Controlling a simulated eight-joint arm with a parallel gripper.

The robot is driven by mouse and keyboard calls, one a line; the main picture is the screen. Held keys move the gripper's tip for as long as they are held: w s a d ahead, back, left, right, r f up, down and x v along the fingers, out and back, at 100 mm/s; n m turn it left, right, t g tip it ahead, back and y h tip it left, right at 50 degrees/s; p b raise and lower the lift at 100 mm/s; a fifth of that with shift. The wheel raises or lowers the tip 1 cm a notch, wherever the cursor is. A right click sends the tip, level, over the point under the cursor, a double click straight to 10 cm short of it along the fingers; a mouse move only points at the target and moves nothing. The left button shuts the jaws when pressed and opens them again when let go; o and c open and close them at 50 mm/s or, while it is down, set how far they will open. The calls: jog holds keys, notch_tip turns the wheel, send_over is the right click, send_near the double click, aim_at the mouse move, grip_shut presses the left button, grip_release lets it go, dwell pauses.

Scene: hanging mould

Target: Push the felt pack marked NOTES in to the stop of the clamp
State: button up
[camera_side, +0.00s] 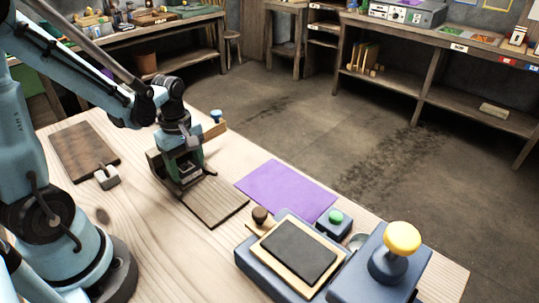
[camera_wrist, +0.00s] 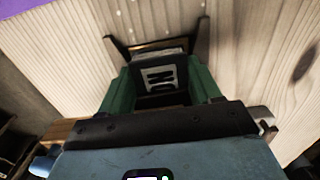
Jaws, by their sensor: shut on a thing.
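The felt pack (camera_wrist: 158,77) shows in the wrist view between my gripper's green fingers, with a pale label on which only the letters "NO" can be read. My gripper (camera_wrist: 160,88) is shut on it. A blue knob (camera_side: 215,115) stands up behind the gripper. The pack's far end and the clamp's stop are hidden, so I cannot tell whether they touch.
A purple sheet (camera_side: 287,190) lies to the right of the board. A blue-grey press with a dark pad (camera_side: 298,252), a green button (camera_side: 336,216) and a yellow knob (camera_side: 402,238) stand at the front right. A dark wooden board (camera_side: 84,150) lies at the left.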

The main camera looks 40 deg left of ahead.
aim_at(187, 169)
jog(key=o, duration=1.2)
jog(key=shift+s+a, duration=0.15)
jog(key=shift+a, duration=0.1)
jog(key=shift+d+r, duration=0.1)
jog(key=shift+r, duration=0.25)
notch_tip(187, 169, up, 11)
jog(key=shift+r, duration=0.2)
jog(key=w+d+m+t, duration=0.1)
jog(key=d+m+t, duration=0.6)
jog(key=m, duration=1.1)
jog(key=d, duration=0.3)
jog(key=shift+d+f, duration=0.15)
jog(key=shift+f, duration=0.15)
